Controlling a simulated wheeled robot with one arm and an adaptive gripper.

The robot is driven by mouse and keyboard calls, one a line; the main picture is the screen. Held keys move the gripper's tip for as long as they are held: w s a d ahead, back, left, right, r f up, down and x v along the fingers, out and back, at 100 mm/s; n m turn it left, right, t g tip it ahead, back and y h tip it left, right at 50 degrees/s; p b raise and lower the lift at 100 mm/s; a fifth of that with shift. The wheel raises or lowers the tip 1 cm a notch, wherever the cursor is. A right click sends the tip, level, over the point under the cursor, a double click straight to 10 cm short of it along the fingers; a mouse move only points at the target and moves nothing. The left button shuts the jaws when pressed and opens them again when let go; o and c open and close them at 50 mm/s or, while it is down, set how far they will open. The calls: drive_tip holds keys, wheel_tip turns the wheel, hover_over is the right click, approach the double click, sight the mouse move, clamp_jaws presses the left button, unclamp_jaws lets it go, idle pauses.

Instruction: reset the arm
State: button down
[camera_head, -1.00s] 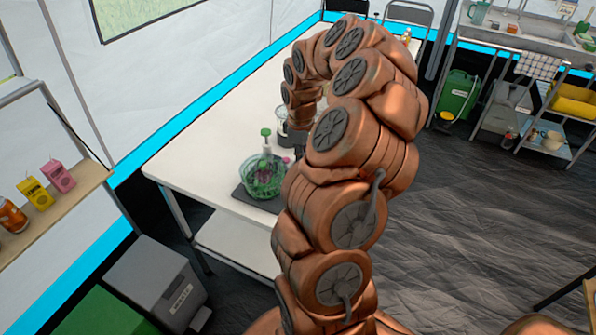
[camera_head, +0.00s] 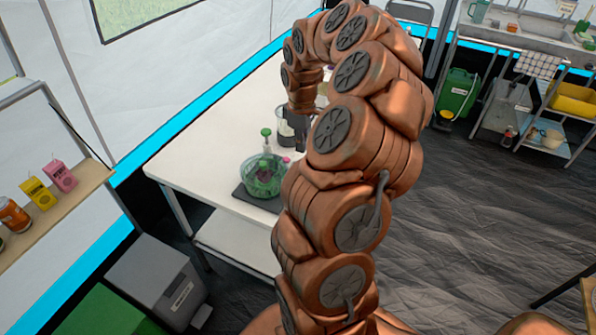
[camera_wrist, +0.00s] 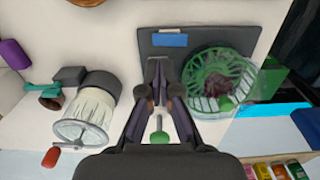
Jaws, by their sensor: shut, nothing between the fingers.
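My gripper (camera_wrist: 158,70) shows in the wrist view with its two dark fingers close together and nothing between them. It points down over the white table (camera_head: 200,135), above the near edge of a dark board (camera_wrist: 150,42). In the head view my gripper (camera_head: 304,138) hangs from my bent copper arm, above the table and partly hidden behind the arm's lower links. A green basket-like bowl (camera_wrist: 218,75) lies just right of the fingers in the wrist view. It also shows in the head view (camera_head: 262,180).
Left of my gripper lies a dark-and-clear canister with a crank (camera_wrist: 88,112). A green-knobbed stem (camera_wrist: 159,137) stands close below the fingers in the wrist view. A shelf with small cartons (camera_head: 38,193) is at the left.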

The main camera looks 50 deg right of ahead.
idle(0.3)
drive_tip(key=shift+n, duration=0.3)
drive_tip(key=a+r, duration=0.1)
drive_tip(key=a, duration=0.2)
drive_tip(key=a+r, duration=0.2)
drive_tip(key=a, duration=0.1)
drive_tip(key=w+a+r, duration=0.1)
drive_tip(key=a, duration=0.3)
drive_tip(key=shift+r, duration=0.35)
drive_tip(key=s+a+r+m+g, duration=0.1)
drive_tip(key=s+a+r, duration=0.2)
drive_tip(key=s+a, duration=0.5)
drive_tip(key=s+a+r, duration=0.2)
drive_tip(key=s+a, duration=0.1)
drive_tip(key=a, duration=0.8)
drive_tip(key=s+a+m+p, duration=0.1)
drive_tip(key=s+a+m, duration=0.2)
drive_tip(key=s, duration=0.8)
drive_tip(key=shift+s+a+f+g, duration=0.3)
drive_tip(key=shift+a+f+g, duration=0.15)
drive_tip(key=shift+a, duration=0.45)
